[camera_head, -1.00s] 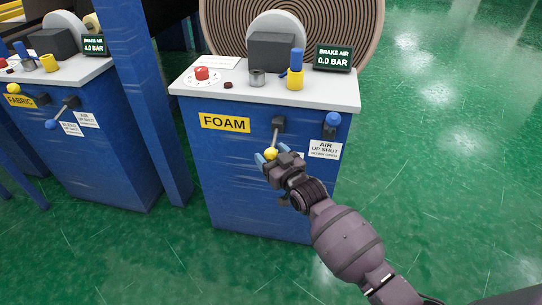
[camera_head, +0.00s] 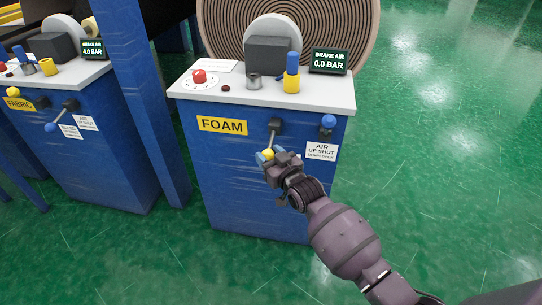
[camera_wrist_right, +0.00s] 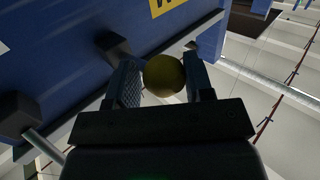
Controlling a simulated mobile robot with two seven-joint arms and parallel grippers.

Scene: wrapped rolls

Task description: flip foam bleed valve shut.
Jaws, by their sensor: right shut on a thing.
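The blue foam cabinet (camera_head: 225,185) carries a yellow FOAM label (camera_head: 222,125). A lever (camera_head: 273,135) hangs down from a dark pivot on its front and ends in a yellow ball knob (camera_head: 268,154). My right gripper (camera_head: 267,160) is shut on this knob. In the right wrist view the yellow knob (camera_wrist_right: 165,75) sits between the two fingers. A label beside the lever is mostly hidden by my gripper. My left gripper is not in view.
A blue-knobbed air lever (camera_head: 328,121) sits right of the yellow one, above an "AIR UP SHUT, DOWN OPEN" label (camera_head: 322,151). The foam brake display (camera_head: 330,60) reads 0.0 BAR. The fabric cabinet (camera_head: 95,165) stands left, past a blue post (camera_head: 145,110). Green floor (camera_head: 440,180) is clear at right.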

